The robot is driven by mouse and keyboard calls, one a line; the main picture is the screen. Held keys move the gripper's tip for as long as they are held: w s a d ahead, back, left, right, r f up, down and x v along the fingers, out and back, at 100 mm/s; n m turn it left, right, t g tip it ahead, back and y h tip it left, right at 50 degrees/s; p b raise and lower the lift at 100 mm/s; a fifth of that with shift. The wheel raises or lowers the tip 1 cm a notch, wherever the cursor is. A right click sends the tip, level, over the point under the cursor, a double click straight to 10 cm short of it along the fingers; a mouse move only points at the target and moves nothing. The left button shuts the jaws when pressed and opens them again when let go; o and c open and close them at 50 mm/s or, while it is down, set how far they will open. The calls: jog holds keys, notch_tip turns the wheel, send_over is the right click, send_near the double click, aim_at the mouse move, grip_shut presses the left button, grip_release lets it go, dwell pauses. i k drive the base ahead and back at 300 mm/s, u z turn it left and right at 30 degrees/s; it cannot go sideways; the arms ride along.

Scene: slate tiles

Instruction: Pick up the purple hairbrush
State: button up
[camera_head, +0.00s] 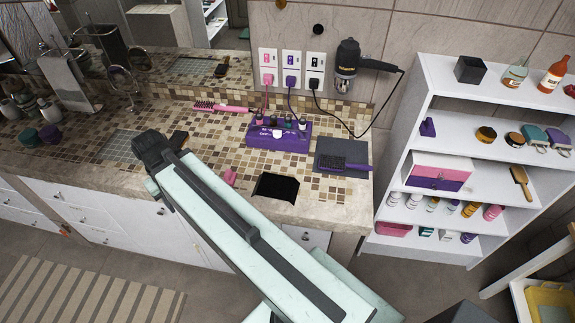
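A dark-bristled hairbrush with a purple handle (357,167) lies near the right end of the tiled counter, over a dark grey square mat (345,149). My pale green and black arm reaches across the picture from the lower right. Its dark far end (156,148) is over the left part of the counter, well left of the purple hairbrush and apart from it. I cannot make out gripper fingers there, so open or shut does not show.
A black square (276,187) is at the counter's front edge. A hair dryer (348,58) hangs above. White shelves (401,166) stand right.

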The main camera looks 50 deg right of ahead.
aim_at(335, 164)
jog(key=u, duration=1.2)
jog(key=k, duration=1.4)
jog(key=z, duration=0.55)
